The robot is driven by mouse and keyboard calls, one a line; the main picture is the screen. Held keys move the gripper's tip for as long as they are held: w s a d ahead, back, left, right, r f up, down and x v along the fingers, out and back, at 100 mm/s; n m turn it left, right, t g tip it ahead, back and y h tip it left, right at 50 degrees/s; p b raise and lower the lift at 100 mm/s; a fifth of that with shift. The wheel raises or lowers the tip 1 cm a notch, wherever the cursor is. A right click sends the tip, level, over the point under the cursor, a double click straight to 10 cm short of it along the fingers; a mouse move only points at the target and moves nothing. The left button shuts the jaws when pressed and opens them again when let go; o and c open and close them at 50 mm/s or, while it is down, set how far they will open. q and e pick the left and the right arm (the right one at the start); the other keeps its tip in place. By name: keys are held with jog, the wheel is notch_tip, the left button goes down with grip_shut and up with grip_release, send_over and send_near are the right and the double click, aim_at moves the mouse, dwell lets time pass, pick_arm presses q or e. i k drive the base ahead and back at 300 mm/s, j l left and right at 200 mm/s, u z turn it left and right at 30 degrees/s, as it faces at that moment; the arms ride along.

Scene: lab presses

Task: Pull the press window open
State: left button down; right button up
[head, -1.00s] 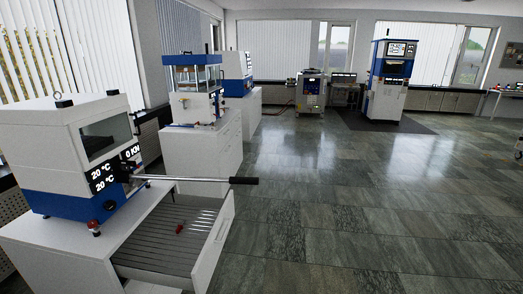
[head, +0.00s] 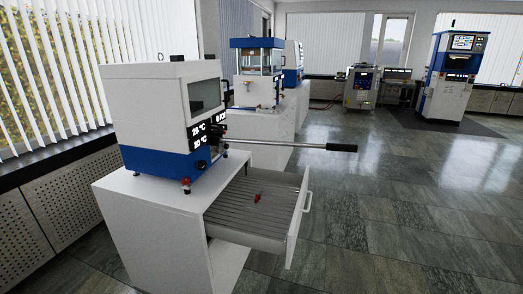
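A white and blue bench press (head: 165,110) stands on a white cabinet at the left. Its dark glass window (head: 205,95) is on the side facing right and looks closed. Below the window are lit displays (head: 200,134) and a long metal lever (head: 280,145) with a black grip, sticking out to the right. Neither of my grippers shows in the head view.
The cabinet's drawer (head: 298,220) is pulled out to the right, with a small red object (head: 257,198) in it. Another blue and white press (head: 258,62) stands behind. A tall machine (head: 452,75) is at the back right. The tiled floor (head: 400,210) at the right is clear.

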aim_at(184, 81)
jog(key=i+j+u, duration=0.1)
jog(key=i, duration=0.4)
jog(key=i+j, duration=0.2)
jog(key=i, duration=0.35)
jog(key=i+j+u, duration=0.15)
jog(key=i, duration=0.35)
